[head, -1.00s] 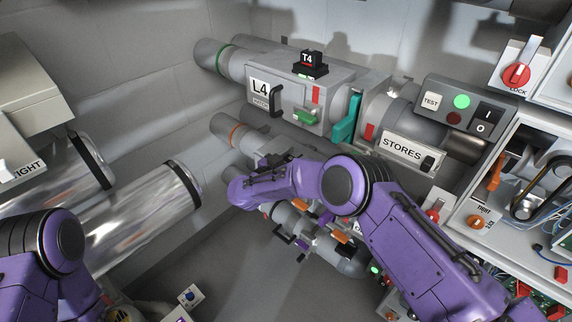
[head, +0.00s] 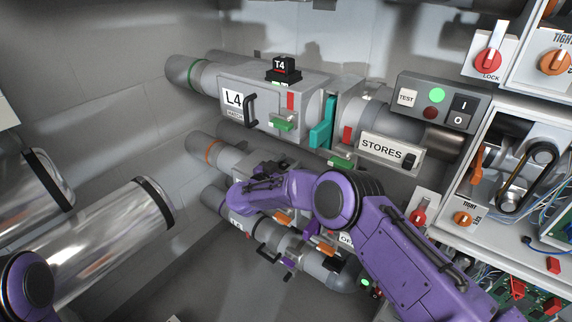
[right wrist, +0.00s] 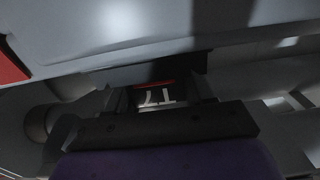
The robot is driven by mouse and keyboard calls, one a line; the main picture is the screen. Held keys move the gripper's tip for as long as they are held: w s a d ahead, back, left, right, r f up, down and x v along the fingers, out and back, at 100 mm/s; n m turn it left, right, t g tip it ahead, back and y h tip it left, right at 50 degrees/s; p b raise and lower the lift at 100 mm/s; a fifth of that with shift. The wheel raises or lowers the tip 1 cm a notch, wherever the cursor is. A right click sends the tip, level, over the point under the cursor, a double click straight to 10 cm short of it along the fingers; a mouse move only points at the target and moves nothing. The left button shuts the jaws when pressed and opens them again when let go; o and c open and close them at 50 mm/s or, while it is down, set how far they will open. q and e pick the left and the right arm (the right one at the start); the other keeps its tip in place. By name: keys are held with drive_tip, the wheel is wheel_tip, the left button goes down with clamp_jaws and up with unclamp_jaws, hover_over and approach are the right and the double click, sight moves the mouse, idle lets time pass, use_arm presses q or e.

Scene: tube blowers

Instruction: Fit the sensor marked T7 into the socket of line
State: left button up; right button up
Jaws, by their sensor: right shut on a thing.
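The sensor marked T7 (right wrist: 157,97) is a dark block with a red stripe; its label reads upside down in the right wrist view. My right gripper (right wrist: 160,92) is shut on it, close under a grey surface. In the head view my right gripper (head: 268,172) is mostly hidden by its own purple wrist, over the middle line with the orange ring (head: 212,150). The socket under it cannot be made out. A similar sensor marked T4 (head: 283,68) sits upright on the L4 box (head: 280,95). My left gripper is outside the picture; only its arm shows at lower left.
A STORES unit (head: 383,147) and a TEST switch panel (head: 438,105) stand right of L4. A lower line with clamps and black handles (head: 270,252) lies below my right arm. A shiny cylinder (head: 100,235) is at left. Open wiring cabinets (head: 515,165) fill the right.

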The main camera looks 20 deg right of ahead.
drive_tip(key=shift+f, duration=0.3)
idle(0.5)
drive_tip(key=o, duration=1.1)
drive_tip(key=b+v, duration=0.1)
drive_tip(key=v, duration=0.9)
drive_tip(key=shift+s+a, duration=0.2)
drive_tip(key=shift+a, duration=0.05)
